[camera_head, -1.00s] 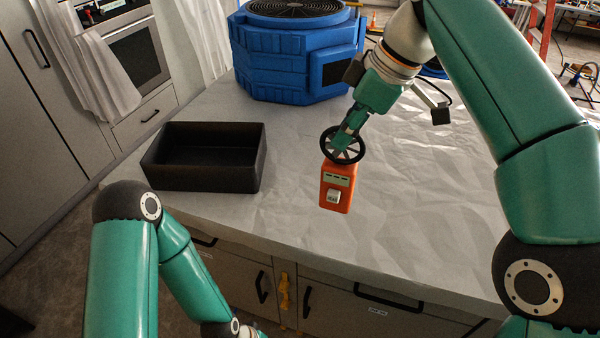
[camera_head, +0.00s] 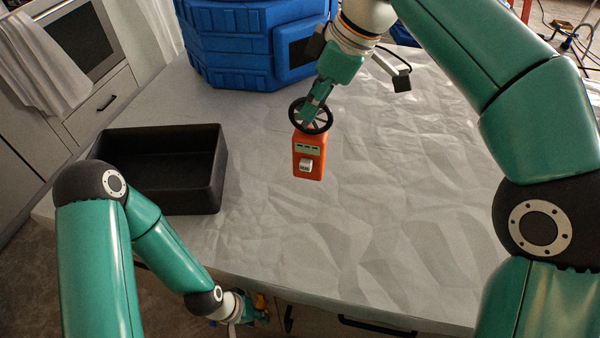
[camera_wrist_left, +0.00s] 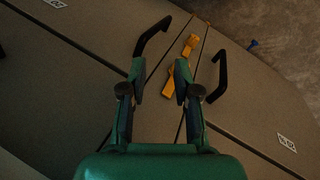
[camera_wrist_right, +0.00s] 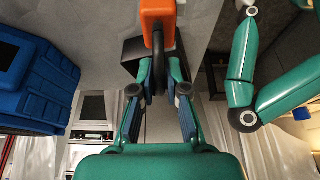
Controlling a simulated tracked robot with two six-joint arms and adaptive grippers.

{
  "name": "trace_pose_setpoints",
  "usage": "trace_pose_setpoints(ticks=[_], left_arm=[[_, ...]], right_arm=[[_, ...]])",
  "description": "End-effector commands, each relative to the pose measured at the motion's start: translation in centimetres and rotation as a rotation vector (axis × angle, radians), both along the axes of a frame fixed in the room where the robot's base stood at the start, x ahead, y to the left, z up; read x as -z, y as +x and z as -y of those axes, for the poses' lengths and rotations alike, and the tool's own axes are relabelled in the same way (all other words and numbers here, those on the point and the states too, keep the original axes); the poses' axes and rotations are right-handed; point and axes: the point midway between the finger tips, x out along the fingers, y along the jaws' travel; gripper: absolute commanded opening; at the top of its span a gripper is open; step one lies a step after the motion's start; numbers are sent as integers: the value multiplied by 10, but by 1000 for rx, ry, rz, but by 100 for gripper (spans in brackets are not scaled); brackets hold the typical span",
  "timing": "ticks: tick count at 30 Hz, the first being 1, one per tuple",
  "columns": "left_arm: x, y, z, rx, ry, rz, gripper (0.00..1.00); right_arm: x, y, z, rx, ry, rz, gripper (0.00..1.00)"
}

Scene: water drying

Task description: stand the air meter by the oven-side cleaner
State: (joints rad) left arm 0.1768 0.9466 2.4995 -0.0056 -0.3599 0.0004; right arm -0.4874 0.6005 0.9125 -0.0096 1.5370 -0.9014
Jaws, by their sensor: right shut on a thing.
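The air meter (camera_head: 309,160) is an orange box with a small display and a black spoked wheel on top. My right gripper (camera_head: 312,116) is shut on it at the wheel and holds it upright over the white-covered counter; I cannot tell whether its base touches. The right wrist view shows the orange body (camera_wrist_right: 157,14) beyond my fingers (camera_wrist_right: 158,72). The oven-side cleaner (camera_head: 235,50) is the large ribbed blue unit at the back, left of my right forearm. My left gripper (camera_head: 250,312) hangs low by the counter front; the left wrist view shows its fingers (camera_wrist_left: 153,82) open and empty.
A black open bin (camera_head: 205,185) stands at the counter's left, near the oven (camera_head: 75,40). Another blue item (camera_head: 402,34) shows partly behind my right arm. The counter (camera_head: 410,190) right of the meter is clear. Cabinet handles (camera_wrist_left: 152,35) face my left gripper.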

Motion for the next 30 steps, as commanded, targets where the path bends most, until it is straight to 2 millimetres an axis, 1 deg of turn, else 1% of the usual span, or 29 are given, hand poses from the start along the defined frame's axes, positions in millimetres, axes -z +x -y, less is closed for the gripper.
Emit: trace_pose_setpoints(ticks=[1, 3, 9, 12, 20, 24, 26, 30], left_arm=[[10, 0, 0, 0, 0, 0, 31], [13, 0, 0, 0, 0, 0, 31], [16, 0, 0, 0, 0, 1, 31], [17, 0, 0, 0, 0, 1, 31], [16, 0, 0, 0, 0, 1, 31], [15, 0, 0, 0, 0, 1, 31], [14, 0, 0, 0, 0, 1, 31], [14, 0, 0, 0, 0, 1, 31]], right_arm=[[20, -1, 2, 2, -1, -4, 0], [38, 0, 2, 3, -2, -5, 0], [86, 0, 2, 4, -1, -4, 0], [104, 0, 2, 3, 0, -3, 0], [125, 0, 2, 4, -1, -2, 0], [144, 0, 2, 3, -1, -4, 0], [151, 0, 2, 3, 0, -3, 0], [156, 1, 2, 3, 0, 0, 0]])
